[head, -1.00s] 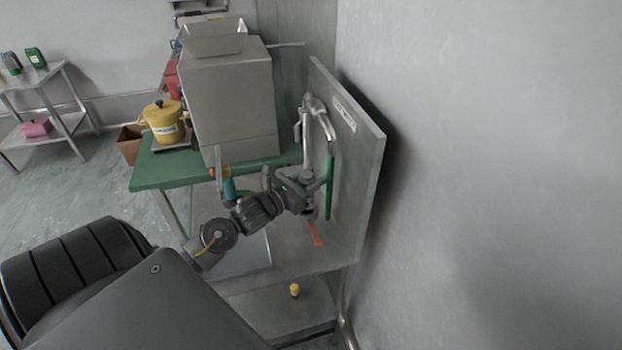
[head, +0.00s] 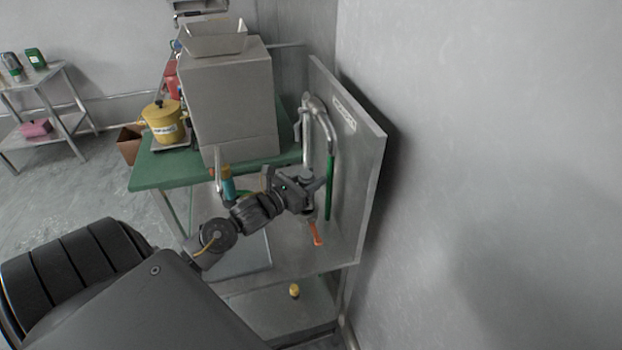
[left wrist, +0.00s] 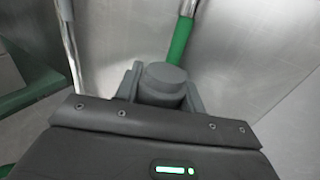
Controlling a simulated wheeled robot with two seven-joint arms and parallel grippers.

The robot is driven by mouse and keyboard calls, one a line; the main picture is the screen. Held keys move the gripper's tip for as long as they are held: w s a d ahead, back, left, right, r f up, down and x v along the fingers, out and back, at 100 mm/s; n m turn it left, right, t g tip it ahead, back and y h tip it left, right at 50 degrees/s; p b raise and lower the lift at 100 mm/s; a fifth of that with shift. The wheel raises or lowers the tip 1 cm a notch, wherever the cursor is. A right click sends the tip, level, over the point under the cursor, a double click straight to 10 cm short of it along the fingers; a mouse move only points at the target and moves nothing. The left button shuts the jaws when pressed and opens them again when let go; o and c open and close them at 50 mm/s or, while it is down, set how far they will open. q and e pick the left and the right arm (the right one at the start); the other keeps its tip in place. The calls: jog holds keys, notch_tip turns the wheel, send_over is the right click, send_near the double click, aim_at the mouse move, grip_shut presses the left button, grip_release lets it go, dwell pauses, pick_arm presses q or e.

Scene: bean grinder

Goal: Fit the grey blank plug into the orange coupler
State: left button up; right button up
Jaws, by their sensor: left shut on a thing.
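My left gripper (head: 306,197) reaches in from the left, in front of the upright steel panel. In the left wrist view, its two fingers (left wrist: 162,88) are shut on a grey round piece (left wrist: 163,76), which looks like the blank plug. An orange piece (head: 317,235) lies low on the steel bench, just below and right of the gripper. It may be the orange coupler or a part of it; it is too small to tell. It does not show in the left wrist view. My right gripper is not in view.
The steel panel (head: 352,150) stands right behind the gripper. A bent pipe with a green sleeve (head: 330,185) runs down it, close by. A yellow item (head: 294,291) sits on the low shelf.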

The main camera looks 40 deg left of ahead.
pick_arm(q)
jog(key=shift+r, duration=0.1)
dwell(0.4)
jog(key=shift+b, duration=0.3)
jog(key=shift+f, duration=0.3)
dwell(0.3)
jog(key=shift+f+b, duration=2.05)
jog(key=shift+b, duration=0.15)
jog(key=o, duration=1)
jog(key=shift+r, duration=0.1)
jog(key=o, duration=0.4)
jog(key=shift+c, duration=0.2)
jog(key=shift+s, duration=0.1)
